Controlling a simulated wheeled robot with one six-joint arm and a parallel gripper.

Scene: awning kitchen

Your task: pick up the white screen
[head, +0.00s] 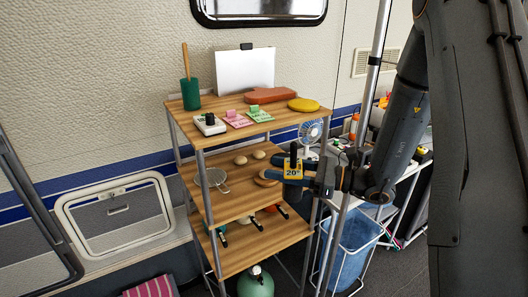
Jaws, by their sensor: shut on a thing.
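A white screen (245,72), a flat upright panel with a small black clip at its top edge, stands at the back of the wooden rack's top shelf. My gripper (293,171) is lower and to the right, at the right side of the middle shelf and well apart from the screen. The fingers and this item partly hide each other. The screen's lower edge is partly hidden by things in front of it.
A blue bin (352,245) stands right of the rack.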

